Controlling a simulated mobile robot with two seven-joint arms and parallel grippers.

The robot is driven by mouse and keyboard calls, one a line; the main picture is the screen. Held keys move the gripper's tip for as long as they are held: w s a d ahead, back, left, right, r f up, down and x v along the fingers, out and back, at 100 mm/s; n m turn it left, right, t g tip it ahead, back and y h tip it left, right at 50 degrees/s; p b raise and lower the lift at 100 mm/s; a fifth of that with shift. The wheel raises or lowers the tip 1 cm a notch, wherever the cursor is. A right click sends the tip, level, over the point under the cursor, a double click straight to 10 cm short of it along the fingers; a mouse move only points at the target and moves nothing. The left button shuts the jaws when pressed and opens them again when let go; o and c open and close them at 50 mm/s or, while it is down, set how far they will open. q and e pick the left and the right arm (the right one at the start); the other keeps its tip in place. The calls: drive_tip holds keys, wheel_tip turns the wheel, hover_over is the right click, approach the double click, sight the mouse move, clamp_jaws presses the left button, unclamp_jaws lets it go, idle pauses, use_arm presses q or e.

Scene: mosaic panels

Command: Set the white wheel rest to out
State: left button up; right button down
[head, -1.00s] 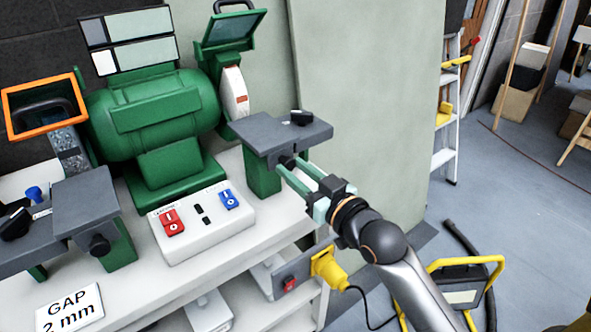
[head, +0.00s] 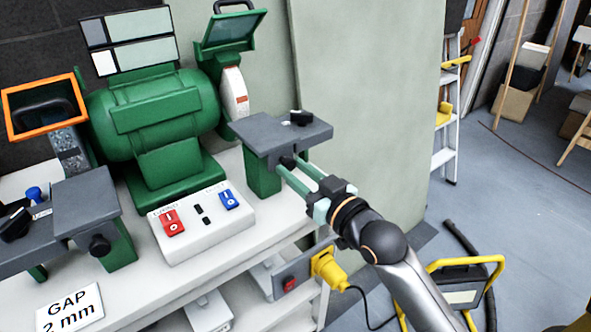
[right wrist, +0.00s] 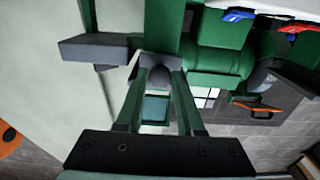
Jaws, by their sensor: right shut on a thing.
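The white wheel (head: 234,92) is at the right end of the green grinder (head: 155,115). Its rest is a flat grey plate (head: 265,133) on a green bracket, in front of and below the wheel. A black knob (head: 287,161) is on the rest's near side, and it also shows in the right wrist view (right wrist: 159,77). My right gripper (head: 292,169) is shut on this knob, with a finger on either side in the right wrist view (right wrist: 157,88). The fingers partly hide the knob. My left gripper is out of view.
A small black lever (head: 300,118) sits on top of the rest. Another grey rest (head: 88,198) with its own knob stands at the left. A switch box (head: 202,222) and a gap card (head: 70,309) are on the bench.

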drive_tip(key=shift+p+v, duration=0.9)
drive_tip(key=shift+p, duration=0.1)
drive_tip(key=shift+a+f, duration=0.1)
drive_tip(key=c, duration=0.9)
unclamp_jaws()
drive_tip(key=shift+c, duration=0.2)
drive_tip(key=shift+o, duration=0.7)
drive_tip(key=shift+s, duration=0.1)
drive_tip(key=shift+o, duration=1.3)
drive_tip(key=v, duration=1.2)
drive_tip(key=shift+s+d+p, duration=0.2)
drive_tip(key=shift+d+p, duration=0.1)
drive_tip(key=shift+p, duration=0.05)
